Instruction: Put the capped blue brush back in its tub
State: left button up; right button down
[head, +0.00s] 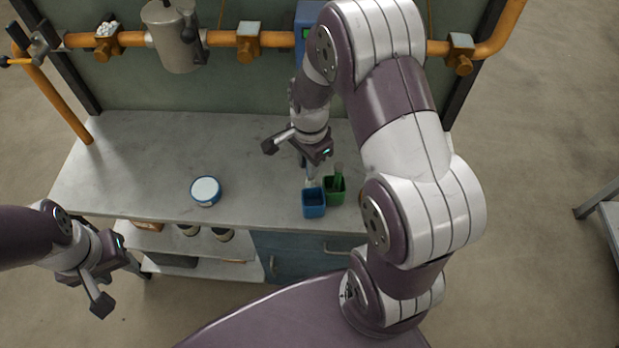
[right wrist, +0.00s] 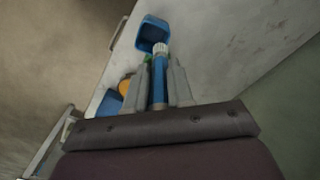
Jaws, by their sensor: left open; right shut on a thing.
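My right gripper (head: 309,174) is shut on the blue brush (right wrist: 159,78), which shows between its two fingers in the right wrist view with a pale ribbed end outward. In the head view the gripper points down just above the blue tub (head: 314,204), and the brush is mostly hidden there. The blue tub is open and stands near the front edge of the worktop. A blue tub also shows in the right wrist view (right wrist: 151,35), beyond the brush's end; I cannot tell whether the brush reaches into a tub. My left gripper (head: 138,268) is open and empty, off the worktop's front left.
A green tub (head: 335,192) holding a green upright item stands right beside the blue one. A round white-topped blue container (head: 206,190) sits left on the worktop (head: 130,165). An orange pipe (head: 220,38) runs along the back. The worktop's left half is mostly clear.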

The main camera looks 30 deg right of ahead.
jog(key=shift+f, duration=2)
jog(key=c, duration=1)
grip_release()
jog(key=shift+f, duration=0.1)
notch_tip(320, 180, up, 12)
jog(key=shift+f, duration=0.2)
jog(key=shift+s+a+r+n, duration=0.15)
jog(key=shift+s+r+n, duration=0.1)
jog(key=shift+n, duration=0.25)
jog(key=s+a+n, duration=0.1)
jog(key=s+n, duration=0.1)
jog(key=n, duration=0.3)
jog(key=s+a+n+t, duration=0.1)
jog(key=s+a+n, duration=0.1)
jog(key=n, duration=0.3)
jog(key=s+a+n, duration=0.1)
jog(key=s+n, duration=0.3)
jog(key=shift+s+a+f+n, duration=0.15)
jog(key=shift+s+a+n, duration=0.05)
jog(key=shift+a+n, duration=0.2)
